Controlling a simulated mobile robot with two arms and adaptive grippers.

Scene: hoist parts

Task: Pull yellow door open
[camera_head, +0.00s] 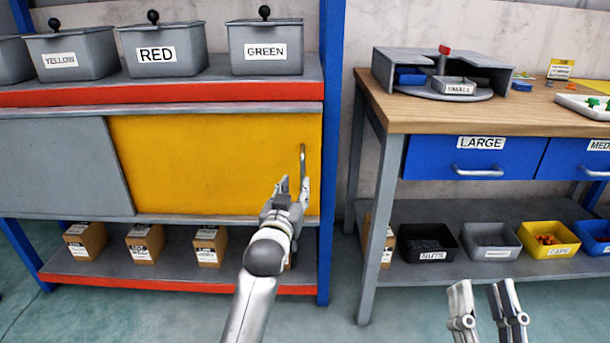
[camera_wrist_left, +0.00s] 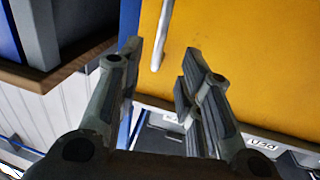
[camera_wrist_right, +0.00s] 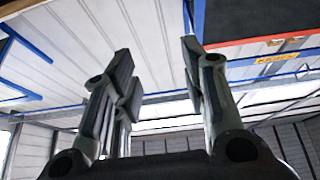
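The yellow door (camera_head: 210,165) is a flat sliding-type panel in the shelf unit, beside a grey panel (camera_head: 60,168). Its vertical metal handle (camera_head: 303,165) is near the door's right edge. In the left wrist view the handle (camera_wrist_left: 162,38) stands against the yellow door (camera_wrist_left: 235,60). My left gripper (camera_head: 294,183) is open in front of the door, at the handle's lower end. In the left wrist view its fingers (camera_wrist_left: 158,72) are apart, with the handle's end beyond and between the tips. My right gripper (camera_head: 483,288) is open and empty, low at the right.
Grey lidded bins, among them RED (camera_head: 165,50) and GREEN (camera_head: 265,50), stand on the shelf above. Small cardboard boxes (camera_head: 145,242) sit below. A blue post (camera_head: 331,150) borders the door. A workbench (camera_head: 480,112) with blue drawers stands to the right.

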